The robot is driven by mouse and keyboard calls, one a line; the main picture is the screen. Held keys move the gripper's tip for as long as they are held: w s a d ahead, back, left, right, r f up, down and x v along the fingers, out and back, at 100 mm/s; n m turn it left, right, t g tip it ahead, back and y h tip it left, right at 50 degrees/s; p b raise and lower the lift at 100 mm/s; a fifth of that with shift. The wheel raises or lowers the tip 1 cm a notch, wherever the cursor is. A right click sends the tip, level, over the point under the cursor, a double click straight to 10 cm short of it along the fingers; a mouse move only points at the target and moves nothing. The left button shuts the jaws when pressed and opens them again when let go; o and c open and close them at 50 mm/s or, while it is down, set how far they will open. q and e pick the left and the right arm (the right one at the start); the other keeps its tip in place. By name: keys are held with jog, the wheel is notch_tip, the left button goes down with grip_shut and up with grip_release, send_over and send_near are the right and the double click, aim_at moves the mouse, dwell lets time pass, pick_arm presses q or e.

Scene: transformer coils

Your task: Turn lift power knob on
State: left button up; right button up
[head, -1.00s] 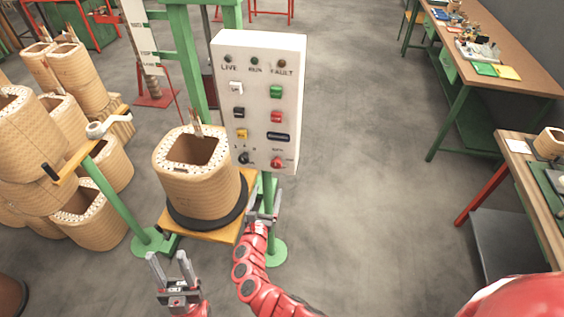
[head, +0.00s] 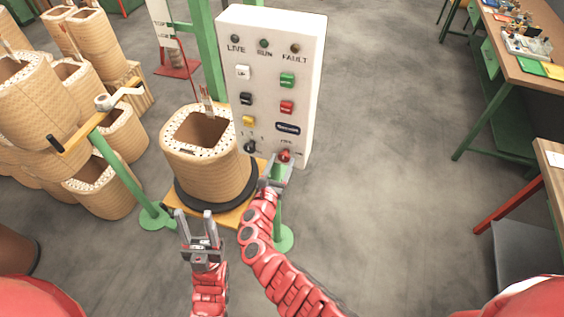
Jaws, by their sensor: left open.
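The white control panel (head: 268,75) stands upright behind the coil, with LIVE, RUN and FAULT lamps along its top. Low on it are a black knob (head: 249,147) at the left and a red knob (head: 285,155) at the right; their small labels are too blurred to read. My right gripper (head: 278,168) is at the panel's lower edge, just below the red knob, its fingers apart. Whether they touch the knob I cannot tell. My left gripper (head: 194,216) is open and empty, low in front of the coil stand.
A wound coil (head: 205,158) sits on a black ring over a yellow board (head: 236,214), left of the panel. More coils (head: 45,100) crowd the left, behind a green post with a yellow arm (head: 84,130). Workbenches (head: 530,75) line the right. The floor between is clear.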

jog(key=shift+w+d, duration=0.1)
jog(key=c, duration=0.5)
grip_shut()
jog(key=shift+f, duration=0.1)
jog(key=m+b, duration=0.2)
jog(key=shift+f+b, duration=0.15)
jog(key=shift+b, duration=0.15)
jog(key=m+b, duration=1.4)
jog(key=b, duration=0.4)
jog(key=shift+b, duration=0.4)
jog(key=shift+m+b, duration=1.1)
jog(key=shift+b, duration=0.1)
jog(key=shift+r, duration=0.2)
